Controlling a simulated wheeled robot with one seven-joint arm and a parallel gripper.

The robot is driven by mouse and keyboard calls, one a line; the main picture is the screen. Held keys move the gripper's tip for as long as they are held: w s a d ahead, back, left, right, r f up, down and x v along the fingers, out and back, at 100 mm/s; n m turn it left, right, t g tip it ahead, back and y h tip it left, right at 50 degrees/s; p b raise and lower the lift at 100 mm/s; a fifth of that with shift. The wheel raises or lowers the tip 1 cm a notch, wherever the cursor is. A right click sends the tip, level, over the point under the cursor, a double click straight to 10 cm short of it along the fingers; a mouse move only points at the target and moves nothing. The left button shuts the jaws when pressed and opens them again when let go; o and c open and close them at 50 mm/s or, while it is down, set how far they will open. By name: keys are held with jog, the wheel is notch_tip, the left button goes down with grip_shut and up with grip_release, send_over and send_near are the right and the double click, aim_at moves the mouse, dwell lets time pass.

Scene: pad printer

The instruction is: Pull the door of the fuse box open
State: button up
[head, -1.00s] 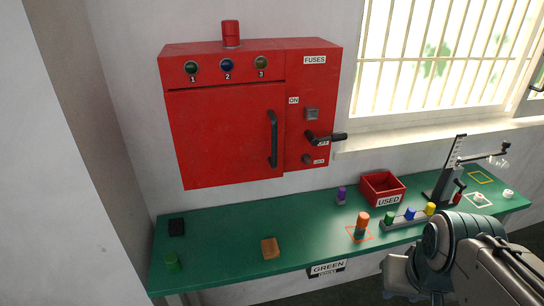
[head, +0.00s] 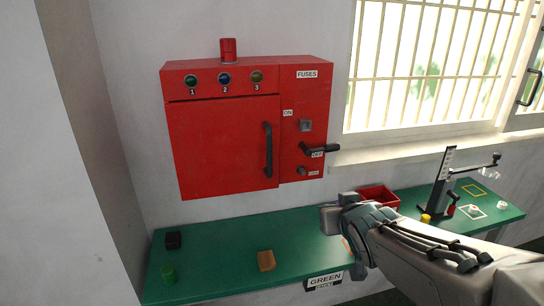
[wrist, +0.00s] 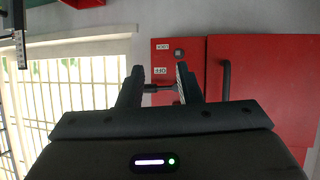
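The red fuse box (head: 305,85) hangs on the wall, and its door (head: 215,145) looks closed. A dark vertical handle (head: 268,150) runs along the door's right edge. My gripper (head: 330,218) is below and to the right of the box in the head view, over the bench. In the wrist view, which looks upside down, my gripper (wrist: 159,80) is open and empty, with its fingers apart. The door handle (wrist: 226,80) shows to the right of the fingers there, clear of them. The dark lever (wrist: 160,88) on the box shows in the gap beyond the fingers.
The black lever (head: 322,149) sticks out to the right of the handle. The green bench (head: 215,240) below carries a brown block (head: 266,260), a red bin (head: 378,195) partly hidden by my arm, and a stand (head: 445,185). A barred window (head: 430,70) is at right.

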jog(key=w+a+r+n+t+y, duration=0.2)
jog(key=w+a+y, duration=0.1)
jog(key=a, duration=0.1)
jog(key=n+t+y+b, duration=0.1)
jog(key=n+t+y, duration=0.1)
jog(key=y, duration=0.2)
send_near(271, 155)
jog(key=p+x, duration=0.2)
jog(key=x, duration=0.8)
jog(key=shift+w+a, duration=0.2)
jog(key=shift+w, duration=0.15)
grip_shut()
